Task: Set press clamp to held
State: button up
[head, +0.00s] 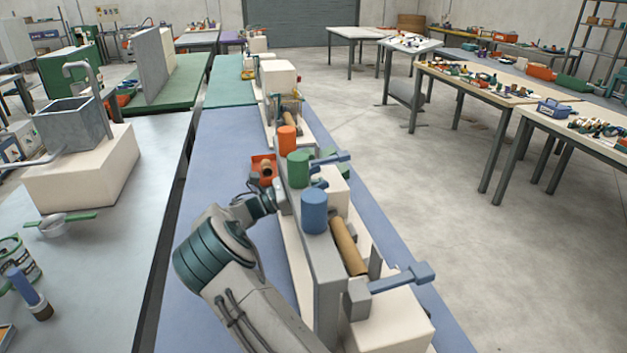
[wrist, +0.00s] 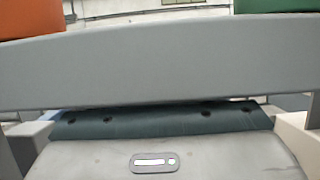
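The spiral winder stands on the blue table in the head view, with a long grey upright plate (head: 326,275) carrying orange (head: 286,140), green (head: 298,168) and blue (head: 313,211) cylinders. A brown cardboard tube (head: 348,246) lies beside the plate. I cannot tell which part is the press clamp. My gripper (head: 281,196) is at the plate's left side, its fingers not clearly visible. A grey bar crosses in front of my gripper's body in the wrist view.
A red-orange bin (head: 264,168) with a brown roll sits beyond my wrist. A white machine with a grey hopper (head: 73,126) stands on the left bench. The floor at right is open, with cluttered workbenches beyond.

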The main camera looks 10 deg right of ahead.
jog(key=shift+c, duration=1.4)
jog(key=d+p, duration=0.1)
jog(key=d, duration=0.2)
jog(key=shift+d, duration=0.35)
jog(key=shift+d+f, duration=0.2)
jog(key=shift+d, duration=0.05)
jog(key=shift+f, duration=0.1)
jog(key=o, duration=1.3)
jog(key=shift+o, duration=0.5)
jog(key=shift+a, duration=0.2)
jog(key=b+v, duration=0.2)
jog(key=v, duration=1.1)
jog(key=shift+a, duration=0.4)
